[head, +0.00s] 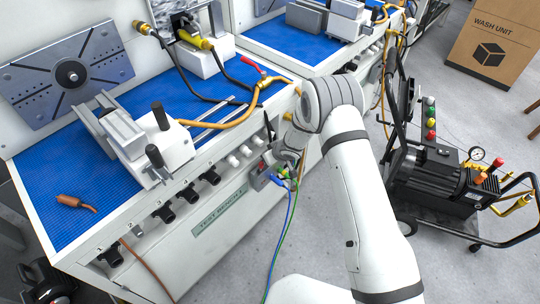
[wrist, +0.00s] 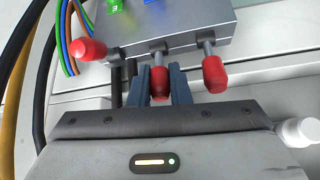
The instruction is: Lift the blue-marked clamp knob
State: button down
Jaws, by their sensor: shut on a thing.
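A small grey box (wrist: 190,32) carries three red-tipped knobs on its near edge. A blue mark (wrist: 145,3) and a green mark (wrist: 117,5) show on its top, cut by the frame edge. The middle red knob (wrist: 159,83), on the blue mark's side, sits between the two dark fingers of my gripper (wrist: 161,84), which is shut on it. The left knob (wrist: 88,50) points left and the right knob (wrist: 214,76) hangs near the right finger. In the head view the box (head: 258,180) is on the bench front, and my wrist partly hides the grip.
Blue, green and orange tubes (wrist: 68,40) run beside the box, with thick black and yellow hoses farther left. A white knob (wrist: 300,131) is at the right. In the head view, a pump cart (head: 440,170) stands right of my arm.

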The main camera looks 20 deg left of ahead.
jog(key=c, duration=1.3)
grip_release()
jog(key=shift+c, duration=0.2)
jog(key=v, duration=0.7)
jog(key=shift+d+r, duration=0.2)
jog(key=shift+r, duration=0.1)
